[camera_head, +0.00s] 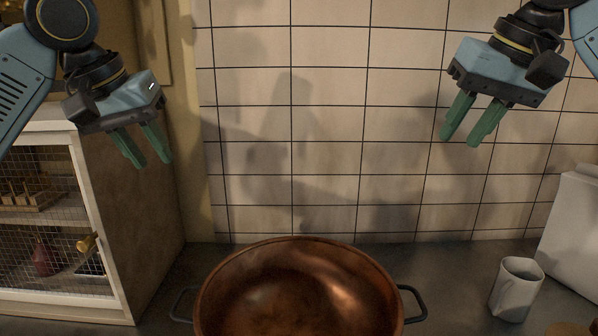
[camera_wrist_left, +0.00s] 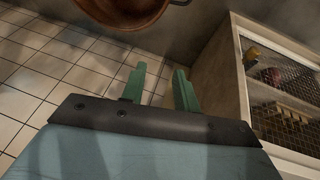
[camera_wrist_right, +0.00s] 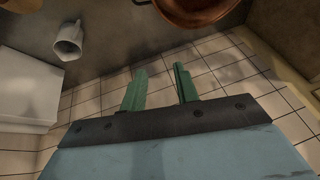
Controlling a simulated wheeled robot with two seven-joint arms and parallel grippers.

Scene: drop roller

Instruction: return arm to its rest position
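My left gripper (camera_head: 151,149) hangs in the air at the upper left of the head view, in front of the cabinet's side. Its green fingers stand apart with nothing between them, as the left wrist view (camera_wrist_left: 158,85) also shows. My right gripper (camera_head: 472,127) hangs in the air at the upper right, in front of the tiled wall. Its green fingers are also apart and empty, as the right wrist view (camera_wrist_right: 160,82) shows. Both grippers are well above the counter and touch nothing.
A copper pot (camera_head: 298,290) with dark side handles stands on the counter (camera_head: 445,270) at front middle. A mug (camera_head: 516,288) and a white box-like object (camera_head: 575,230) are at right. A mesh-door cabinet (camera_head: 140,215) stands at left. A tiled wall (camera_head: 330,130) closes the back.

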